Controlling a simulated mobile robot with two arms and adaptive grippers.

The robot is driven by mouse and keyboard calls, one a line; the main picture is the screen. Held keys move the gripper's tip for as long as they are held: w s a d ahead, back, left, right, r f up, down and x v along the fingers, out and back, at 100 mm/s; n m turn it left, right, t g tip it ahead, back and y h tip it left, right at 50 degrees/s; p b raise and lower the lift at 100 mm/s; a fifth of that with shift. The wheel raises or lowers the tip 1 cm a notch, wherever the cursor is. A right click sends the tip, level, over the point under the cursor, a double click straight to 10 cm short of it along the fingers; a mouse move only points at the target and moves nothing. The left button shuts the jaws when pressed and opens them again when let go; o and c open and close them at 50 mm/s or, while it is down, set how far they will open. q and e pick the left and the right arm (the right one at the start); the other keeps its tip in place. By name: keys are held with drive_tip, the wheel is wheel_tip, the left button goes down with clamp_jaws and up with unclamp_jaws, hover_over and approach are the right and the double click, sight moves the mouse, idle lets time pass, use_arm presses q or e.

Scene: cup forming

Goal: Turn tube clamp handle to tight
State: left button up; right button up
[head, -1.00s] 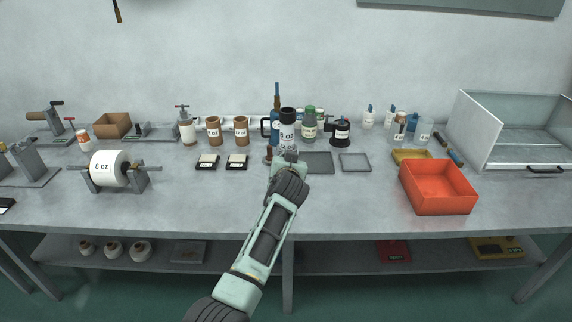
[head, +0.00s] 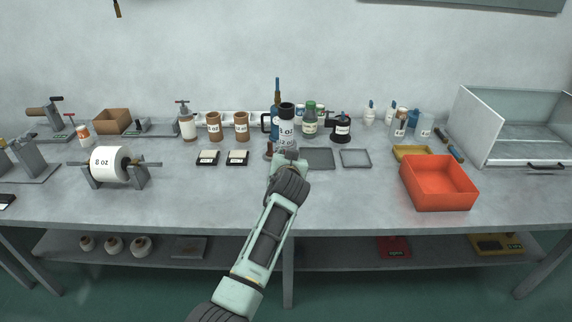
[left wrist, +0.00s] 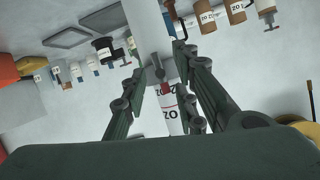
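An upright grey tube with a black top (head: 287,108) and stacked "oz" labels stands at the back middle of the bench. Its pale shaft (left wrist: 138,28) and white labelled part (left wrist: 172,120) also show in the left wrist view. A small dark handle-like part (left wrist: 157,66) with a red piece (left wrist: 165,88) sits on the tube, between my fingers. I cannot tell its turned position. My left gripper (left wrist: 160,62) is open, with one finger on each side of the handle; contact is not clear. In the head view my left gripper (head: 288,158) is in front of the tube's base. My right gripper is not in view.
An orange bin (head: 438,184) stands at right front.

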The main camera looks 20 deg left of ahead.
use_arm(q)
drive_tip(key=v, duration=0.5)
drive_tip(key=shift+s+d+r, duration=0.15)
drive_tip(key=shift+s, duration=0.2)
